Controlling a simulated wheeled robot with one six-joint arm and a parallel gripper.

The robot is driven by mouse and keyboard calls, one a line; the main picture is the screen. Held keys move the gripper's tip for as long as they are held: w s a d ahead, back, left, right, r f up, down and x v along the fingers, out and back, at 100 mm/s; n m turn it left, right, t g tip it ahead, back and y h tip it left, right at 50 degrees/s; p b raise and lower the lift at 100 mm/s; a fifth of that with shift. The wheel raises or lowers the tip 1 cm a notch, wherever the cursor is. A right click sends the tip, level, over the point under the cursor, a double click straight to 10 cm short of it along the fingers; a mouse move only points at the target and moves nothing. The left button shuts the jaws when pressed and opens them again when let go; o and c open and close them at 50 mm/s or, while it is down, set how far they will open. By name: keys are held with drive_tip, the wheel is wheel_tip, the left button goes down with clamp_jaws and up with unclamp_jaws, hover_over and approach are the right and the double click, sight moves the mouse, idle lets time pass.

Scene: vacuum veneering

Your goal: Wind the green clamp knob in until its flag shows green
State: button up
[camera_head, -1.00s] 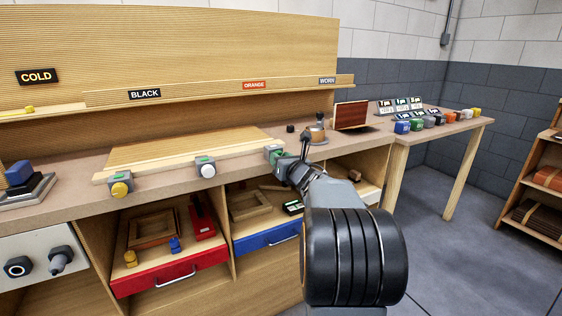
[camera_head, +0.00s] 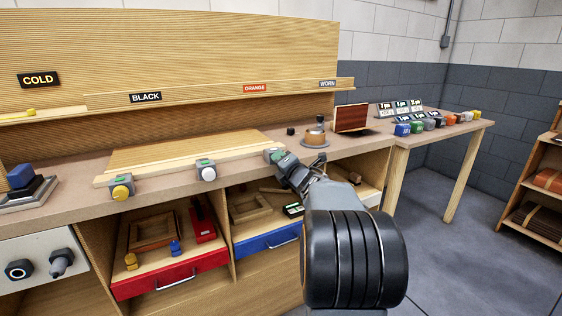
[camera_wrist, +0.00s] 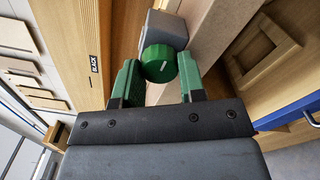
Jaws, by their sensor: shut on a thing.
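In the head view the grey clamp (camera_head: 273,155) sits at the right end of the wooden board on the bench front edge. My wrist partly covers the knob there. I cannot make out the colour of its flag for certain.
Open red (camera_head: 170,275) and blue (camera_head: 268,239) drawers are below. A round pot (camera_head: 315,137) stands behind on the bench.

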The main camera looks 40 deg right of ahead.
drive_tip(key=m+p, duration=0.3)
drive_tip(key=m, duration=0.4)
drive_tip(key=m+p, duration=0.4)
drive_tip(key=m, duration=0.3)
drive_tip(key=m+p, duration=0.3)
drive_tip(key=m, duration=0.4)
drive_tip(key=shift+r+p, duration=0.3)
drive_tip(key=shift+p, duration=0.1)
drive_tip(key=m+p, duration=0.2)
drive_tip(key=m, duration=0.1)
drive_tip(key=shift+d+m, duration=0.1)
drive_tip(key=shift+m, duration=0.2)
drive_tip(key=shift+f+m+p, duration=0.15)
drive_tip(key=shift+m+p, duration=1.7)
drive_tip(key=shift+m, duration=1.65)
drive_tip(key=o, duration=0.9)
